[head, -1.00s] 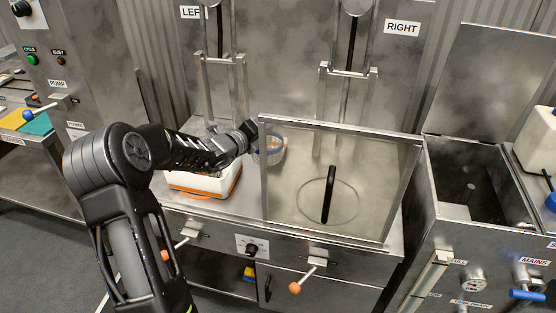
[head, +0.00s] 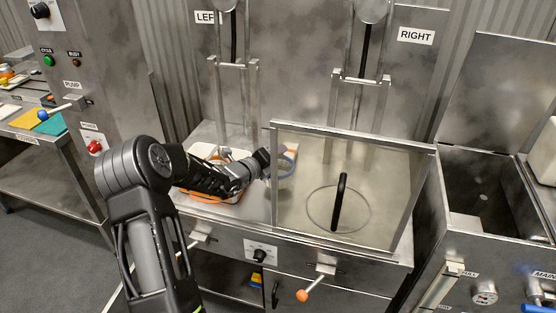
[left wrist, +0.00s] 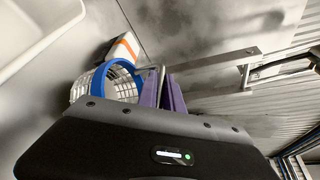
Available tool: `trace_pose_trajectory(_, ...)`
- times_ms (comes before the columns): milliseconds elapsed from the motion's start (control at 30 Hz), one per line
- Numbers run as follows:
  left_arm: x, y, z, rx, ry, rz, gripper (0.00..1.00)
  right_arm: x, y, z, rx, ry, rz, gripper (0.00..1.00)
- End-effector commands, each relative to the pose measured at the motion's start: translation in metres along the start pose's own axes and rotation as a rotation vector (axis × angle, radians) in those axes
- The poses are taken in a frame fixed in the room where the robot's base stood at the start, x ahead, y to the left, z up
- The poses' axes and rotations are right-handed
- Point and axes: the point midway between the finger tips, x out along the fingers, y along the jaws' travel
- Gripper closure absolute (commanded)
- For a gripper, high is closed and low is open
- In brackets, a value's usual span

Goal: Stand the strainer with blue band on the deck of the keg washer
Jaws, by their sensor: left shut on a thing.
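The strainer with blue band (head: 288,164) is at the left edge of the clear framed panel in the head view, partly seen through it. In the left wrist view the strainer (left wrist: 90,84) shows a pale mesh body and a blue ring, lying tilted beside the purple fingers. My left gripper (left wrist: 168,92) is shut on the strainer by a thin metal part; it also shows in the head view (head: 266,160). The steel deck (head: 255,205) runs below the gripper. I cannot tell whether the strainer touches it. My right gripper is out of view.
The clear panel (head: 385,190) with a black handle (head: 340,202) stands close right of the strainer. Two upright metal frames stand at the back. An open steel basin (head: 485,195) is at right.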

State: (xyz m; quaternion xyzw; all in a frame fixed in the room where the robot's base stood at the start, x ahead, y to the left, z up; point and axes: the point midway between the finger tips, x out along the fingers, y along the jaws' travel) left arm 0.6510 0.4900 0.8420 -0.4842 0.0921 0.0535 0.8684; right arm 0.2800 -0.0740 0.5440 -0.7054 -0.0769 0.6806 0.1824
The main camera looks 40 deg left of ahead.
Motion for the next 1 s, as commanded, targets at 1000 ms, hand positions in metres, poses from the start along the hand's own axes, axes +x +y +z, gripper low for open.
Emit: trace_pose_trajectory(1000, 0.006, 0.025, -0.015, 0.000, 0.000, 0.001, 0.68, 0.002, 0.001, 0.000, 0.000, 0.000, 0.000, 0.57)
